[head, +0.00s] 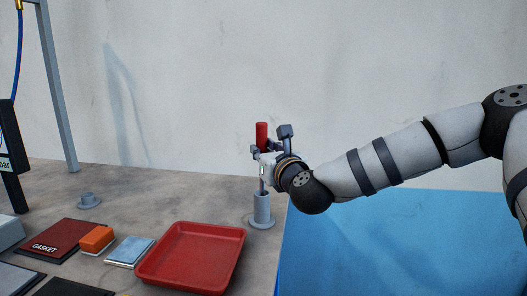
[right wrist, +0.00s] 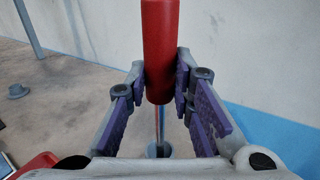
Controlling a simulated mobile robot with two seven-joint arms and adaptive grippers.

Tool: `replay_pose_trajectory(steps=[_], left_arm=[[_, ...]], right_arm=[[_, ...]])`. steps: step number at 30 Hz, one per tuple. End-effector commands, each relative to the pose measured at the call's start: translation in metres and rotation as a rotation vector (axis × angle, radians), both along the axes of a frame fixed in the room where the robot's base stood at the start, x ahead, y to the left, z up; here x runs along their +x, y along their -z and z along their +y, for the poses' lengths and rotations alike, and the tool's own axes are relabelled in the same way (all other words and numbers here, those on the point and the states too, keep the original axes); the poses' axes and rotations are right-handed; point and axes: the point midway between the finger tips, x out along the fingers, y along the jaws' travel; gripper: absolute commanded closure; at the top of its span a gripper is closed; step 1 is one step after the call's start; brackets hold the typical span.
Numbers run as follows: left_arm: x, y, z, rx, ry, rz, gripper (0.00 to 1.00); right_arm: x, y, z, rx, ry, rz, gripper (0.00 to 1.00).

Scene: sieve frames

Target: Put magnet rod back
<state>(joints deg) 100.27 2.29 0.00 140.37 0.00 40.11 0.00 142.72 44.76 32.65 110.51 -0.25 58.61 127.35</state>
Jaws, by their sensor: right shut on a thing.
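The magnet rod has a red handle (head: 262,135) and a thin metal shaft (right wrist: 160,125). My right gripper (head: 262,151) is shut on the lower part of the red handle, with a finger on each side in the right wrist view (right wrist: 161,82). The rod is upright. Its shaft runs down to the grey tube holder (head: 262,207) on the bench, whose top also shows in the right wrist view (right wrist: 159,150). The lower end seems to be at or inside the tube mouth; how deep I cannot tell. My left gripper is not in view.
A red tray (head: 192,257) lies left of the holder. Further left are an orange block (head: 97,239), a light blue pad (head: 130,251), a dark red gasket box (head: 58,243) and a small grey knob-like piece (head: 88,201). A blue surface (head: 400,240) lies right of the bench edge.

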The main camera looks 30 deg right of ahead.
Motion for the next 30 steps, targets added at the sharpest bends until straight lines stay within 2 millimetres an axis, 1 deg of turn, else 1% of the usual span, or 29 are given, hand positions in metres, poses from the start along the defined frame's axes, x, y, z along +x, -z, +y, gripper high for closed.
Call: replay_pose_trajectory(steps=[1, 2, 3, 11, 14, 17, 24, 27, 30], left_arm=[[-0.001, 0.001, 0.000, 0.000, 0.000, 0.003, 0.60], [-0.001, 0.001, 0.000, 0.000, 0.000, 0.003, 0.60], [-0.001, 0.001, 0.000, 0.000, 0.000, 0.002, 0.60], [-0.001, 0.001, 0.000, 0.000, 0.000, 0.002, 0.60], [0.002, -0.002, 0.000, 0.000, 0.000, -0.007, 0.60], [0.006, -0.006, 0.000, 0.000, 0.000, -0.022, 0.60], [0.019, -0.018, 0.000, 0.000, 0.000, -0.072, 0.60], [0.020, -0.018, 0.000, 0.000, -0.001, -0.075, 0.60], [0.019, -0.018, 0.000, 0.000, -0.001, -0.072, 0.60]], right_arm=[[0.000, 0.003, 0.000, 0.001, 0.000, 0.004, 0.74], [0.000, 0.003, 0.000, 0.000, 0.000, 0.003, 0.67], [0.000, 0.002, 0.000, 0.000, 0.000, 0.003, 0.58], [0.000, 0.002, 0.000, 0.000, 0.000, 0.002, 0.58], [-0.001, -0.005, 0.000, 0.000, 0.000, -0.002, 0.58], [-0.019, -0.005, 0.002, 0.003, -0.001, -0.002, 0.58], [-0.082, -0.008, 0.011, 0.003, -0.001, -0.005, 0.58], [-0.100, -0.005, 0.013, 0.003, -0.001, -0.001, 0.58], [-0.113, -0.003, 0.015, 0.001, 0.000, 0.002, 0.58]])
